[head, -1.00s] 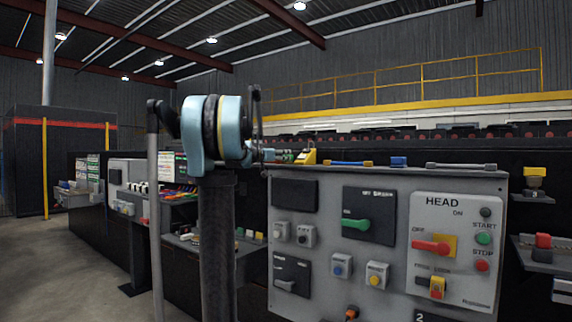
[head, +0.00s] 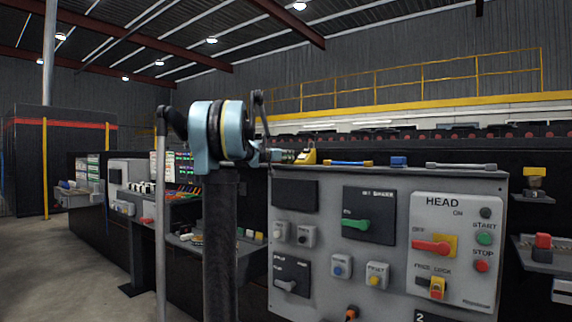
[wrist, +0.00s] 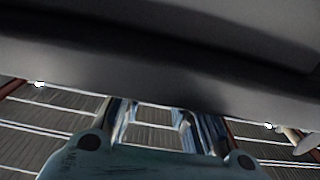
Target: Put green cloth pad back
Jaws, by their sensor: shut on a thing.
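No green cloth pad can be made out for sure in either view. In the wrist view my gripper (wrist: 160,115) points up toward the roof, its two fingers spread a little apart. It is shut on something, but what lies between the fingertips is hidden. A large smooth dark grey shape (wrist: 130,65) crosses the top of this view, in front of the fingertips. I cannot tell whether it is the held thing. In the head view my blue arm joint stands left of the grey control panel, and the gripper is not clear there.
The grey control panel (head: 335,190) carries switches and buttons. On its top ledge lie a yellow item (head: 306,157), a blue bar-shaped tool (head: 348,163), a blue block (head: 398,161) and a grey wrench-like tool (head: 460,166). Small shelves stand at the right. Open floor (head: 70,260) lies left.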

